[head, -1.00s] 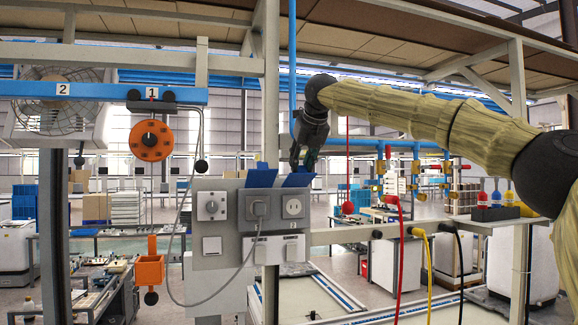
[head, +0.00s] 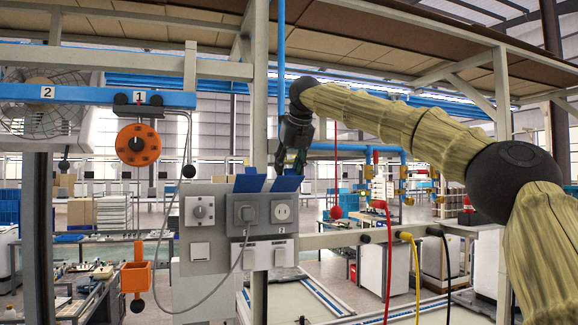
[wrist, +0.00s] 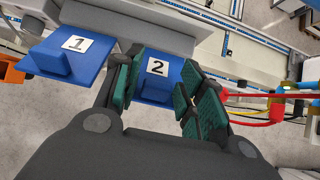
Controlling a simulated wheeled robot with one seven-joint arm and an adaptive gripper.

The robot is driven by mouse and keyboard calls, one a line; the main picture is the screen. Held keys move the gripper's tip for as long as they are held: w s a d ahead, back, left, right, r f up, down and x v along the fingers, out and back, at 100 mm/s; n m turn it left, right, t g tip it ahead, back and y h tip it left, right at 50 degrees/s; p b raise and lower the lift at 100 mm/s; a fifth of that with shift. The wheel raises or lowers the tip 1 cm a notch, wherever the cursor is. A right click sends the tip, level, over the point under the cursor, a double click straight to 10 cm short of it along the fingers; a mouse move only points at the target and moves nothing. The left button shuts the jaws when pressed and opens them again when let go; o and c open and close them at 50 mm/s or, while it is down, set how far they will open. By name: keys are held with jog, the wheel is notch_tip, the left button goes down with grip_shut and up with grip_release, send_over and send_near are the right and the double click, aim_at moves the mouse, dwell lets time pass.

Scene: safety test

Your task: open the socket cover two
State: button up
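Socket cover two is a blue flap (wrist: 158,82) marked 2 in the wrist view. In the head view this cover (head: 287,184) stands raised and tilted above the right socket (head: 282,211), whose face is exposed. My gripper (wrist: 166,88) is open, with its green-padded fingers on either side of cover two. I cannot tell whether they touch it. In the head view my gripper (head: 295,160) hangs just above cover two. The cover marked 1 (wrist: 72,55) is a matching blue flap to the left, also raised in the head view.
A grey plug (head: 246,213) with a cable sits in the left socket. A grey knob switch (head: 199,209) is further left on the panel. Red, yellow and black hoses (head: 388,250) hang at the right. An orange disc (head: 138,145) hangs at the left.

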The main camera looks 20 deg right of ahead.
jog(key=shift+w, duration=0.15)
jog(key=v, duration=1.2)
jog(key=shift+d, duration=0.1)
dwell(0.4)
